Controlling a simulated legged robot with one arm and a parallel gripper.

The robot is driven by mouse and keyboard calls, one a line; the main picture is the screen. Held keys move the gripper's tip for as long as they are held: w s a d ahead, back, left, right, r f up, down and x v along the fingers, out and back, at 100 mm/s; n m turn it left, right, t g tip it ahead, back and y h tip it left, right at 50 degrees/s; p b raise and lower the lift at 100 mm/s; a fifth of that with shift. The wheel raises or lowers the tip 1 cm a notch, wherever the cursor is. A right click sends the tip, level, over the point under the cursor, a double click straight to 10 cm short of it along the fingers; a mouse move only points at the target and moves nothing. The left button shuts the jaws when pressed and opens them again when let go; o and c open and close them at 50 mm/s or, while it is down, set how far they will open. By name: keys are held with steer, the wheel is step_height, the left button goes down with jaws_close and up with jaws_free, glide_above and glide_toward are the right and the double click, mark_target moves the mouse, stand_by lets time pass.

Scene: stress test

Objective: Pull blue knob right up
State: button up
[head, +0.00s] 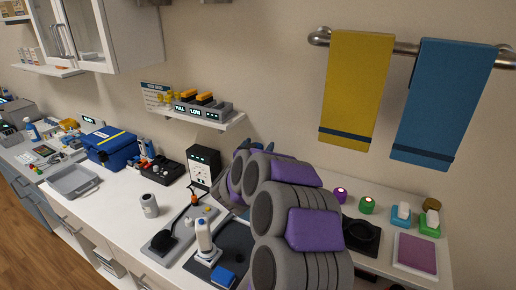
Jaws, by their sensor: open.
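My arm, grey with purple pads, fills the middle of the head view and reaches over the white counter. My gripper (257,146) shows only as small dark blue tips past the far end of the arm; it is open, and the rest of it is hidden behind the arm links. I cannot make out a blue knob for certain. A small blue block (222,278) lies at the front of the counter. My arm hides part of the counter and whatever is behind it.
A shelf (205,119) juts from the wall above. Yellow (355,85) and blue (440,100) towels hang at upper right. Several small items and a purple pad (415,252) lie at right.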

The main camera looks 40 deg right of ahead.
mark_target(258, 143)
steer(key=shift+a+r, duration=0.1)
steer(key=shift+a, duration=0.2)
steer(key=c, duration=1.4)
steer(key=shift+r, duration=0.1)
steer(key=shift+r, duration=0.1)
step_height(258, 143, up, 20)
steer(key=p, duration=1.7)
steer(key=o, duration=1.1)
steer(key=shift+r, duration=0.1)
steer(key=o, duration=0.3)
steer(key=shift+w+d+f, duration=0.15)
steer(key=shift+f, duration=0.1)
